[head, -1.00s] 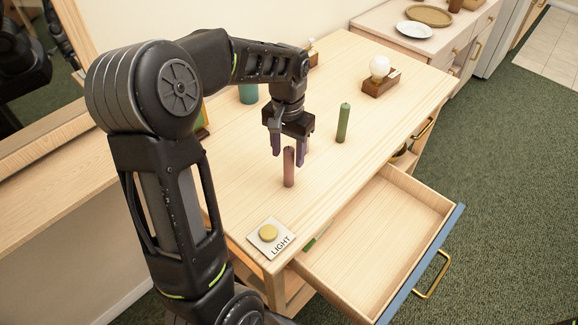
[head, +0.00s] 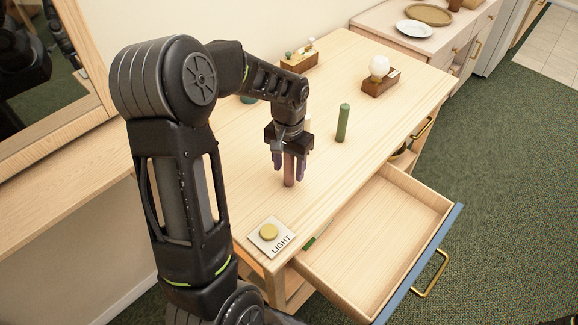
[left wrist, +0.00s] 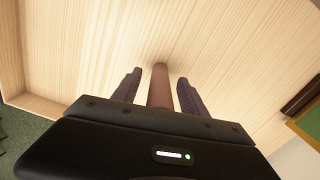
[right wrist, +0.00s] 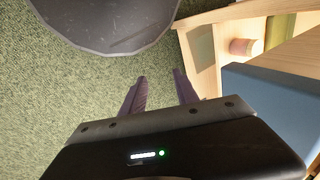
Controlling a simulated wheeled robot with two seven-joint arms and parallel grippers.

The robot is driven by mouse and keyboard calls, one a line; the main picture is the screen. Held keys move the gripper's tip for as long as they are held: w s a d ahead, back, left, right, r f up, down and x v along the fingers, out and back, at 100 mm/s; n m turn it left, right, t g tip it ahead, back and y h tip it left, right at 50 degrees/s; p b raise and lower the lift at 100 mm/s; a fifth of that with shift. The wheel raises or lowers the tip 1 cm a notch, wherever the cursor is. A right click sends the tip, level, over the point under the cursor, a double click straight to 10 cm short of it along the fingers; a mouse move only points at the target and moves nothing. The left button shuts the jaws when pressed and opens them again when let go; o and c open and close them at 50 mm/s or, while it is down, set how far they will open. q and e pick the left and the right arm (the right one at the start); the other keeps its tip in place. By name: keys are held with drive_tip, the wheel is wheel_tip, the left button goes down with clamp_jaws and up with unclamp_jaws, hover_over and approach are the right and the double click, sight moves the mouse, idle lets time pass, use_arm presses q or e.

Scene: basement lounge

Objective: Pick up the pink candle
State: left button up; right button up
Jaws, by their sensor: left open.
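The pink candle (head: 289,175) stands upright on the light wooden table (head: 350,70). My left gripper (head: 289,165) points down over it, with one finger on each side of the candle. In the left wrist view the candle (left wrist: 160,86) rises between the two spread fingers (left wrist: 159,93), with a visible gap on both sides. The candle's upper part is partly hidden by the gripper in the head view. My right gripper (right wrist: 161,80) is open and empty above the green carpet.
A green candle (head: 343,123) stands behind to the right. A bulb on a wooden base (head: 378,84) is farther back. A LIGHT button plate (head: 270,236) lies near the front corner. An open drawer (head: 375,240) sticks out at the right.

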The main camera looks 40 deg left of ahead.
use_arm(q)
drive_tip(key=shift+c, duration=0.2)
clamp_jaws()
idle(0.4)
